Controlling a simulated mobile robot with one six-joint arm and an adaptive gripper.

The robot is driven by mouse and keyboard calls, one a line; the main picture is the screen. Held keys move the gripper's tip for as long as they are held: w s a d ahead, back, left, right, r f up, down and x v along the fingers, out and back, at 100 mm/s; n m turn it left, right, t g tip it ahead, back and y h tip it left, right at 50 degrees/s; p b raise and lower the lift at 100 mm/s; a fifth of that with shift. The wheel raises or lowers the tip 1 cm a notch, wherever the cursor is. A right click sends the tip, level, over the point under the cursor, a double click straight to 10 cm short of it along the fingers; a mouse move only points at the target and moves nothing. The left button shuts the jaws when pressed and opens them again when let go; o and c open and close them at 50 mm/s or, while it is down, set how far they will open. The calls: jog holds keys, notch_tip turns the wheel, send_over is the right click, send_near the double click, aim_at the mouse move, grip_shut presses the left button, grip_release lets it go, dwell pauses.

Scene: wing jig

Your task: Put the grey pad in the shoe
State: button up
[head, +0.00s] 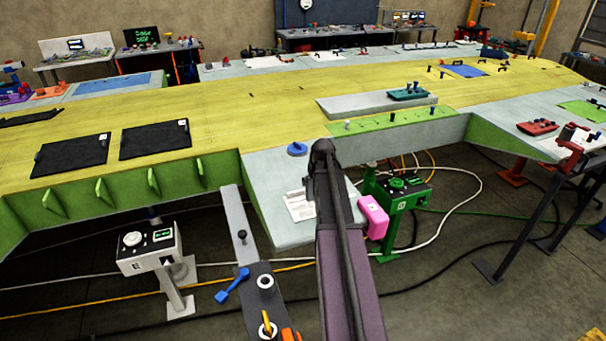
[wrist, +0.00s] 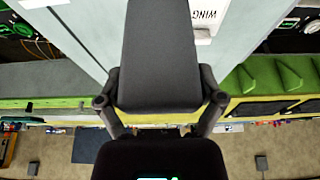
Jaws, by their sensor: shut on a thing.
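The grey pad (wrist: 160,55) is a dark, flat-faced block in the wrist view. It sits between the two fingers of my gripper (wrist: 161,98), which is shut on its sides. The pad reaches away from the gripper body toward the top of that view. In the head view my arm covers the gripper, and I cannot make out the pad there. I cannot pick out the shoe with certainty in either view.
A white card (head: 299,206) lies on the pale panel (head: 266,185) beside my arm, near a blue knob (head: 297,149). A green stand (head: 398,200) and pink block (head: 373,217) are right of my arm. A white dial box (head: 150,248) stands left. Cables cross the floor.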

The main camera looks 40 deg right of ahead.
jog(key=shift+s+d+r, duration=0.1)
jog(key=shift+s, duration=1.05)
jog(key=shift+s+d+r, duration=0.1)
jog(key=shift+s, duration=1)
jog(key=shift+s, duration=0.1)
